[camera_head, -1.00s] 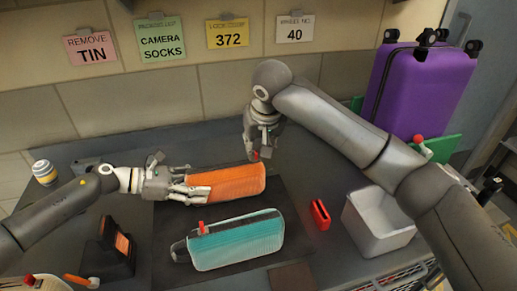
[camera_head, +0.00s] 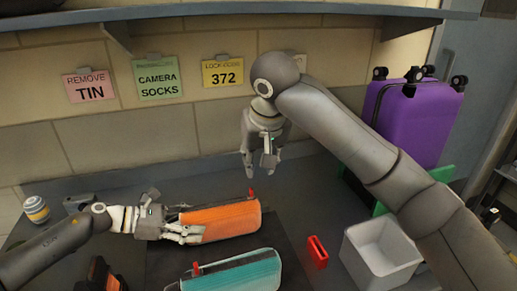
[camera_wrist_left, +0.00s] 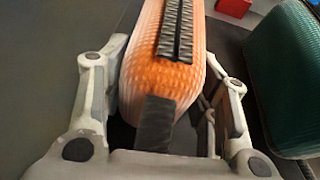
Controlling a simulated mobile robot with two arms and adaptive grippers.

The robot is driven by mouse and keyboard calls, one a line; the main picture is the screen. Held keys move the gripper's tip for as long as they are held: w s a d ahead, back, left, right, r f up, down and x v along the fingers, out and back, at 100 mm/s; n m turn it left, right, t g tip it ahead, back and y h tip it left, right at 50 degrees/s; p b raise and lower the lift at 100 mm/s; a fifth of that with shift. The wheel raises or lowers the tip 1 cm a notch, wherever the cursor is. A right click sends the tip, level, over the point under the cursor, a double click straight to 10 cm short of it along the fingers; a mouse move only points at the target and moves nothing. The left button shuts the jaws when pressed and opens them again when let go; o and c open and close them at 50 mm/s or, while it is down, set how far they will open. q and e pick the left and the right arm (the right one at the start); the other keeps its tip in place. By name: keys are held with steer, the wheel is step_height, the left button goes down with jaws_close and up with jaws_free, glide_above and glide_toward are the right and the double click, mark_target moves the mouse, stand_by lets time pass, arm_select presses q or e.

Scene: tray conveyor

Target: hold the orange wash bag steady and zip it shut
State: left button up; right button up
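The orange wash bag (camera_head: 228,220) lies on a dark mat, its zip strip facing up. Its red zip pull (camera_head: 250,192) stands at the bag's right end. My left gripper (camera_head: 192,226) holds the bag's left end, one finger along each side. In the left wrist view, the dark zip strip (camera_wrist_left: 178,28) runs along the bag with a thin dark line down its middle, and a dark tab (camera_wrist_left: 154,124) is at the near end. My right gripper (camera_head: 264,172) is above the bag's right end, empty, fingers apart, clear of the pull.
A teal bag (camera_head: 245,274) with a red pull lies in front of the orange one. A red holder (camera_head: 317,252) and a white bin (camera_head: 365,262) are to the right. A purple suitcase (camera_head: 415,125) stands behind them. A striped jar (camera_head: 36,209) is at far left.

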arm_select(q)
steer(key=o, duration=0.5)
